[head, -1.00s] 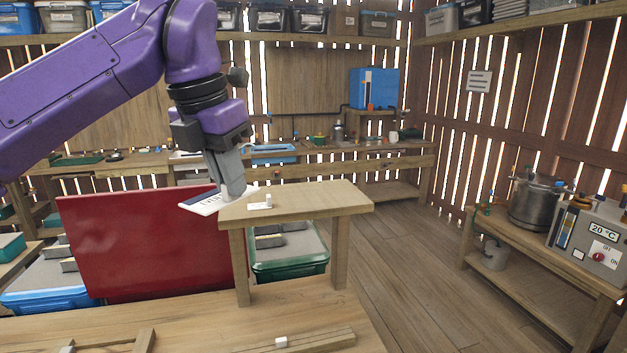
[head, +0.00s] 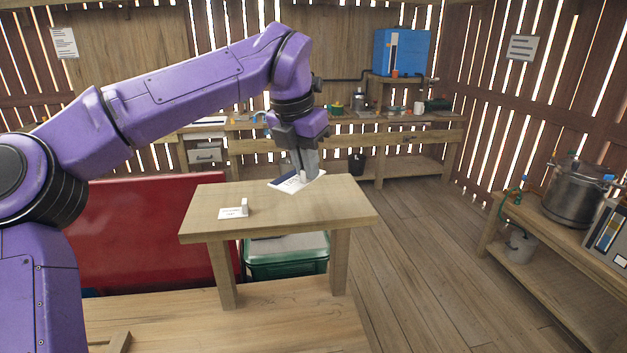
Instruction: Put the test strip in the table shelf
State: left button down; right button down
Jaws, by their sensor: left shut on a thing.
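My left gripper (head: 307,178) is shut on a flat white card with a dark blue part (head: 289,184), which I take to be the test strip. The fingers point down and partly hide it. The card is at the back edge of the small raised wooden table shelf (head: 290,219), right of its middle. I cannot tell whether the card touches the shelf top. A small white label (head: 232,213) with a little white block (head: 244,205) is on the left part of the shelf. My right gripper is not in view.
A red panel (head: 150,240) stands left of the shelf. A green bin (head: 288,262) with a pale lid is seen beneath the shelf. A bench (head: 345,146) with tools runs along the back wall. A side bench with a metal pot (head: 574,194) stands at right. The shelf's right half is clear.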

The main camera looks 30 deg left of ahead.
pick_arm(q)
jog(key=w+f, duration=0.4)
jog(key=shift+w+d+f+p, duration=0.15)
jog(key=shift+w+p, duration=0.2)
jog(key=shift+p, duration=0.05)
jog(key=f, duration=0.1)
jog(key=s+f, duration=0.1)
jog(key=shift+s+d+f, duration=0.1)
jog(key=shift+f, duration=0.3)
jog(key=shift+w+f, duration=0.25)
jog(key=shift+w, duration=0.15)
jog(key=c, duration=1.2)
grip_release()
jog(key=shift+s+r, duration=0.1)
jog(key=shift+o, duration=0.2)
jog(key=shift+s+r, duration=0.1)
jog(key=shift+s, duration=0.05)
jog(key=shift+r, duration=0.1)
jog(key=v, duration=1.1)
jog(key=shift+r, duration=0.4)
